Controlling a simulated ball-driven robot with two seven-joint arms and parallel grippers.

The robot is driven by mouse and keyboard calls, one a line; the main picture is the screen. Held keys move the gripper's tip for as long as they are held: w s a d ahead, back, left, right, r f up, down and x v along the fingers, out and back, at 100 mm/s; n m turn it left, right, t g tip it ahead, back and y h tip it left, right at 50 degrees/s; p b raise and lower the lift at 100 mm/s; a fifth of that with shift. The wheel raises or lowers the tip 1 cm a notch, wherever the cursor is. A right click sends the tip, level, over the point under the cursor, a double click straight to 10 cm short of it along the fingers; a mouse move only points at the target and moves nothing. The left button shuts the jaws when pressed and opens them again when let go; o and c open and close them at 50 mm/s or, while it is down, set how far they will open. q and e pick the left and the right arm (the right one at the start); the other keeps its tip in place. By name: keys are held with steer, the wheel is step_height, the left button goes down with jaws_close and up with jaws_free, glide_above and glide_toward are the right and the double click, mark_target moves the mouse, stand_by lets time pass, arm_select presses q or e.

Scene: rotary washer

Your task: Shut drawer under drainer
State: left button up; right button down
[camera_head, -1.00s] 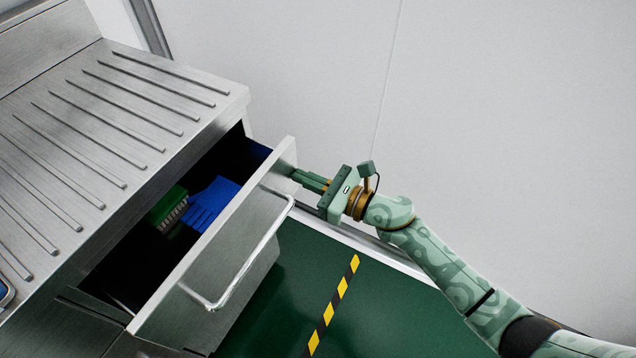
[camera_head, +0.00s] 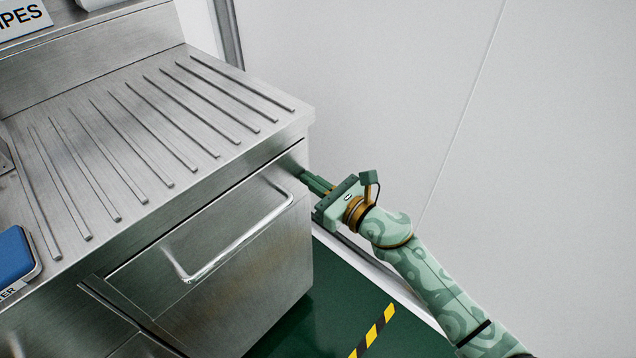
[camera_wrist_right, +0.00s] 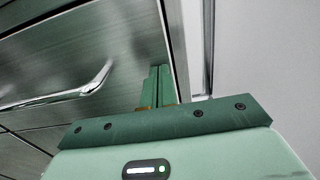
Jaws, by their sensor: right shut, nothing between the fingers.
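The drawer under the drainer (camera_head: 205,235) is in the middle of the head view, its steel front sitting about level with the cabinet face, with its inside hidden. Its bar handle (camera_head: 240,240) runs across the front. The ribbed steel drainer (camera_head: 150,130) lies above it. My right gripper (camera_head: 306,178) is shut and empty, its fingertips at the upper right end of the drawer front, seemingly touching it. In the right wrist view the shut fingers (camera_wrist_right: 158,85) point at the drawer front (camera_wrist_right: 120,50), right of the handle (camera_wrist_right: 70,90). My left gripper is not in view.
A blue object (camera_head: 12,265) stands on the worktop at the left edge. A pale wall (camera_head: 420,80) rises close on the right. The green floor (camera_head: 320,310) with a yellow-black stripe (camera_head: 375,330) is clear in front.

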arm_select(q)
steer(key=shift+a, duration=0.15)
arm_select(e)
steer(key=shift+r, duration=0.1)
arm_select(q)
steer(key=p, duration=0.1)
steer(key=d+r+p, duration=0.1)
steer(key=p, duration=0.1)
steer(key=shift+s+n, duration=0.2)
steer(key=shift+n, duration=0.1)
arm_select(e)
steer(key=v, duration=1.6)
